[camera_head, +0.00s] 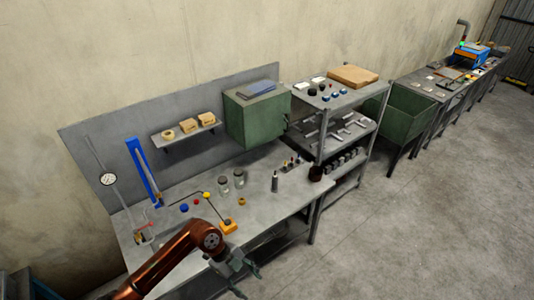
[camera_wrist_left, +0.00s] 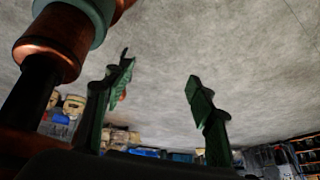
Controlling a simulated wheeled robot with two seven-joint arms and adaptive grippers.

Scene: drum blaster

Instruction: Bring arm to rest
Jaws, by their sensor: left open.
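My left arm (camera_head: 170,262) is copper-coloured and comes in from the lower left in the head view. Its gripper (camera_head: 248,276) is dark green and hangs at the front edge of the workbench, over the floor. In the left wrist view the two fingers of this gripper (camera_wrist_left: 160,95) stand wide apart with only grey floor between them, so it is open and empty. A copper arm link of mine fills the upper left of that view. My right gripper is not in view.
The grey workbench (camera_head: 262,208) holds jars, a dark bottle (camera_head: 275,182) and a yellow-orange block (camera_head: 228,226). A green cabinet (camera_head: 256,116) stands at its back. A metal shelf rack (camera_head: 345,103) and a green bin (camera_head: 408,112) stand to the right. The floor at right is clear.

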